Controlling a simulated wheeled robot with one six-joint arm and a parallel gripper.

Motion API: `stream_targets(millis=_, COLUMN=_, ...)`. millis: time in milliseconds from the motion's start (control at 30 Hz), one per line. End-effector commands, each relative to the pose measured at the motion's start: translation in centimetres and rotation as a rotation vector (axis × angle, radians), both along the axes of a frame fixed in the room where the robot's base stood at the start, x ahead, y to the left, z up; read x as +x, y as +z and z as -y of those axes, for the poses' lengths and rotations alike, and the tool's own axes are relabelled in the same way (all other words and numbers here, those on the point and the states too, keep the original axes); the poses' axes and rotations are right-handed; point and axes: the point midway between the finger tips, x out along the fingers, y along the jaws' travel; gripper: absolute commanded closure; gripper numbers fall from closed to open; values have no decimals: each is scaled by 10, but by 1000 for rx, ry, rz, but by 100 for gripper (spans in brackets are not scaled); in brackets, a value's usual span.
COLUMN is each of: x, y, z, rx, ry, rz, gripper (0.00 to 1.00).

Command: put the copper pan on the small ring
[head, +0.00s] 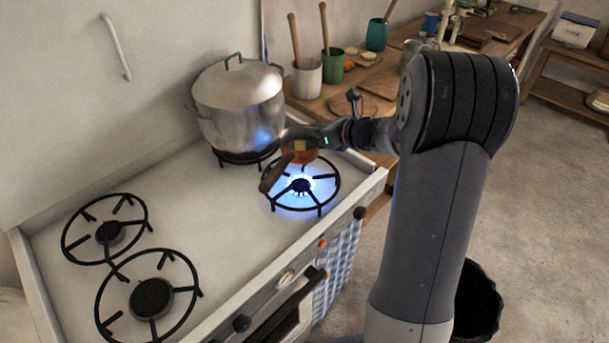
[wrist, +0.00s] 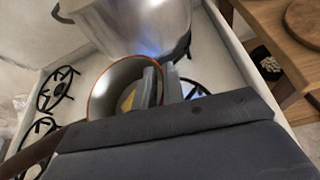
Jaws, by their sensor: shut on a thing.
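The copper pan (head: 303,156) is held in the head view just above the lit ring (head: 301,186) at the stove's right front, whose blue flame shows below it. The pan's dark handle (head: 275,175) points toward the lower left. A yellow piece lies inside the pan. My gripper (head: 296,137) is shut on the pan's rim. In the wrist view, the fingers (wrist: 160,86) pinch the right side of the rim, and the pan (wrist: 108,85) opens toward the camera. The two left rings (head: 109,231) are bare and unlit. Exact pan height is unclear.
A large lidded steel pot (head: 240,105) stands on the back right ring, close behind the pan. A wooden counter (head: 350,105) with utensil pots and boards lies beyond the stove. A blue checked towel (head: 338,265) hangs at the stove's front. The left half of the stove top is free.

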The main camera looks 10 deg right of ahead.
Motion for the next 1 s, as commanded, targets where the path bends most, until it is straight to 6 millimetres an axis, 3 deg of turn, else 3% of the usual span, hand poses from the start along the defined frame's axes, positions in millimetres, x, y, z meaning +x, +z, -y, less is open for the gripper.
stream_targets(millis=200, x=0, y=-42, z=0, rx=5, ry=0, rz=-4, gripper=100)
stream_targets(millis=600, x=0, y=-88, z=0, rx=3, ry=-1, rz=-3, gripper=100)
stream_targets(millis=1000, x=0, y=-94, z=0, rx=2, ry=0, rz=0, gripper=100)
